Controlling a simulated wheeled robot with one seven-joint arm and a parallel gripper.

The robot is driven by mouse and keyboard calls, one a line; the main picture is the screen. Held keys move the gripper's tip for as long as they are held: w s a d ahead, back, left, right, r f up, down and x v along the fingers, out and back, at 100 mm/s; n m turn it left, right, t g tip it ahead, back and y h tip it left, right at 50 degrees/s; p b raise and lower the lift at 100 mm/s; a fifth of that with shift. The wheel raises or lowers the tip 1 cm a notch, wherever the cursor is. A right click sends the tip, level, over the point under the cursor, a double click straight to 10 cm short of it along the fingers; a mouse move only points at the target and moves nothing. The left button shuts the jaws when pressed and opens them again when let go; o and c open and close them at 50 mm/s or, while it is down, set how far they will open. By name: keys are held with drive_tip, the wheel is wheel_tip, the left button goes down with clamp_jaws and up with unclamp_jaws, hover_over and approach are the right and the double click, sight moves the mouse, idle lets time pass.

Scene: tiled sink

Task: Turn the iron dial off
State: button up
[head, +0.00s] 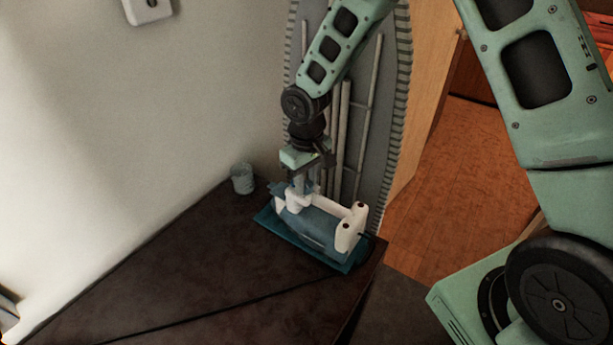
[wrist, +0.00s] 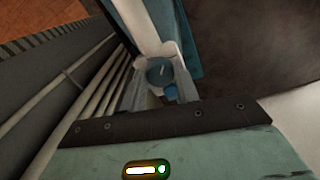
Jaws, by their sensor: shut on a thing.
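The iron (head: 312,227), blue-grey with a white handle and white end parts, lies on a teal mat (head: 347,268) at the dark counter's far corner. Its round blue dial (wrist: 160,71), with a short white mark, shows between white parts of the iron in the wrist view. In the head view the dial is hidden behind my gripper. My gripper (head: 300,197) points down onto the left end of the iron and is shut on the dial. The fingertips are mostly hidden, so the exact contact is unclear.
A grey cup (head: 242,178) stands on the counter (head: 190,265) left of the iron, near the wall. A grey ribbed upright panel with pipes (head: 372,100) stands close behind the iron and my arm. The counter's left and front parts are clear.

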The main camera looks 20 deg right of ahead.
sight(307, 184)
drive_tip(key=shift+w+r+n, duration=0.1)
drive_tip(key=shift+n, duration=0.6)
drive_tip(key=o, duration=1)
wheel_tip(307, 184, up, 17)
drive_tip(key=shift+r, duration=0.15)
drive_tip(key=s+a, duration=0.2)
drive_tip(key=s, duration=0.7)
drive_tip(key=s+a+f+n, duration=0.1)
drive_tip(key=s+a, duration=0.1)
drive_tip(key=s, duration=0.7)
drive_tip(key=s+a+n, duration=0.1)
drive_tip(key=s+a, duration=0.1)
drive_tip(key=s, duration=0.7)
drive_tip(key=shift+s+a+f+y, duration=0.2)
drive_tip(key=shift+f+y, duration=0.05)
drive_tip(key=shift+y, duration=0.05)
